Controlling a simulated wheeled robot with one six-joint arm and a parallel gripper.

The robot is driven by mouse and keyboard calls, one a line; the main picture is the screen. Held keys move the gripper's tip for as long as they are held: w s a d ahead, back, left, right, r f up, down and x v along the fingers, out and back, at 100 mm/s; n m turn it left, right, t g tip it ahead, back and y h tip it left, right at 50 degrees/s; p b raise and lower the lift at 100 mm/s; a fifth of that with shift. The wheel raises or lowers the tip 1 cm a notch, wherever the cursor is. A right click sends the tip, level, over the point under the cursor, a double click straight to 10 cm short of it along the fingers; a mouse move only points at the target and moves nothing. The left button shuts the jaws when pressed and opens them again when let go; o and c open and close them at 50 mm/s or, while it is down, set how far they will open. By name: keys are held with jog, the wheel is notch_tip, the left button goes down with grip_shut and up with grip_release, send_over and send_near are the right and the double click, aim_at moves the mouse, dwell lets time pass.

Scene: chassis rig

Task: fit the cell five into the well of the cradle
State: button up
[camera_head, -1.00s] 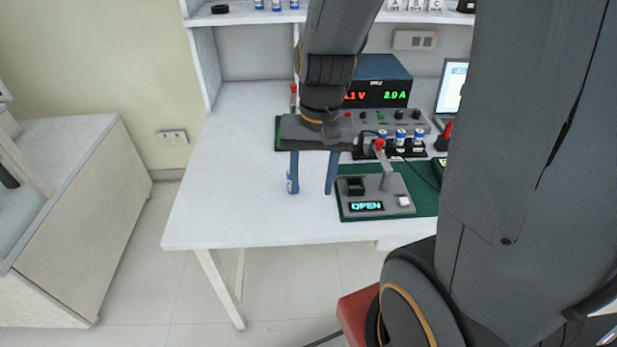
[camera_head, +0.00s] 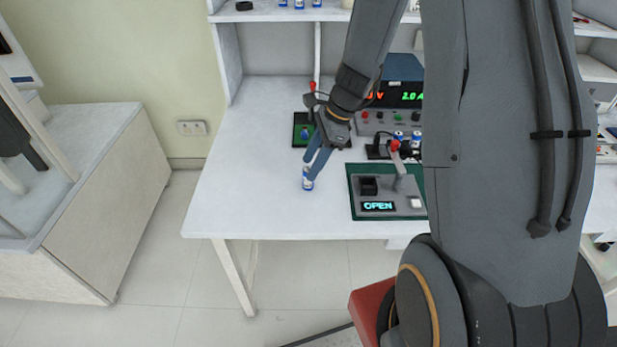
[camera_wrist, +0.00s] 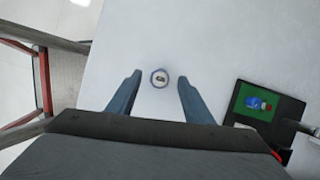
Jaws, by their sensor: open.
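A small white-and-blue cell (camera_head: 307,184) stands upright on the white table, left of the cradle. In the wrist view the cell (camera_wrist: 159,78) is seen end-on, between the tips of my fingers and apart from both. My gripper (camera_head: 311,168) is open and points down at the cell; its height above the table is hard to tell. The grey cradle (camera_head: 392,205) sits on a green mat, with a lit "OPEN" display, a lever with a red knob and a white button. Its dark well (camera_head: 369,186) is at its upper left. I cannot read the cell's number.
A black-framed green pad (camera_wrist: 262,102) with a blue item lies right of my gripper in the wrist view. Several cells stand in a black rack (camera_head: 376,152) behind the cradle. A power supply (camera_head: 404,92) stands at the back. The table's front left is clear.

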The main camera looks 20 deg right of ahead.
aim_at(308, 169)
jog(key=shift+x, duration=1.55)
grip_shut()
